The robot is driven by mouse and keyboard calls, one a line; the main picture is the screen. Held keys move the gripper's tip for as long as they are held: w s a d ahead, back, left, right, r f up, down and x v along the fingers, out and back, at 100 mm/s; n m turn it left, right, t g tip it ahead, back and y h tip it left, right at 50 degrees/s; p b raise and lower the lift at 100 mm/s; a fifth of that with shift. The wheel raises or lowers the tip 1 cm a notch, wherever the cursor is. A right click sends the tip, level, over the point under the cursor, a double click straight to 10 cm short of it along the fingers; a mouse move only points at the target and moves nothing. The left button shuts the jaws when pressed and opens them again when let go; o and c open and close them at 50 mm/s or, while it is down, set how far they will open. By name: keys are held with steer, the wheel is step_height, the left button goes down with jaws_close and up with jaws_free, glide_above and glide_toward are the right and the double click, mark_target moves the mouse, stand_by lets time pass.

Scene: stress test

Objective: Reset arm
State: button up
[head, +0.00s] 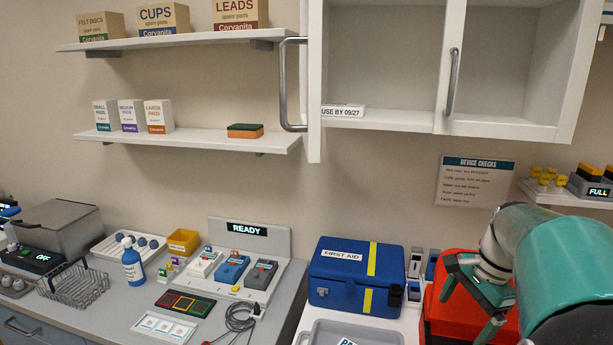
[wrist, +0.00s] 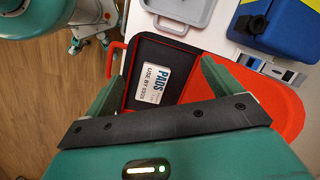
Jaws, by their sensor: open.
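My arm (head: 560,265) comes in from the right in the head view. My gripper (head: 470,300) hangs at its end over the red case, with its fingers apart. In the wrist view my gripper (wrist: 155,90) is open and nothing is between its fingers. Below it lies the open red case (wrist: 285,110) with a dark inside. A white pack marked PADS (wrist: 158,79) lies in that case. The red case also shows in the head view (head: 446,312), partly hidden by my gripper.
A blue FIRST AID box (head: 335,262) stands left of the red case. A grey tray (head: 325,332) is in front of it. The charging dock marked READY (head: 278,240) holds several devices. An open wall cabinet (head: 385,65) hangs above. A small shelf (head: 565,197) is behind my arm.

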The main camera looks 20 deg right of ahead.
steer(key=s+a+n+t+h, duration=0.1)
steer(key=s+a+n+t, duration=0.1)
steer(key=a+n, duration=0.7)
steer(key=s+a+n+t, duration=0.2)
steer(key=a+n, duration=0.7)
steer(key=a, duration=1)
steer(key=shift+s+r+h, duration=0.4)
steer(key=shift+s, duration=0.35)
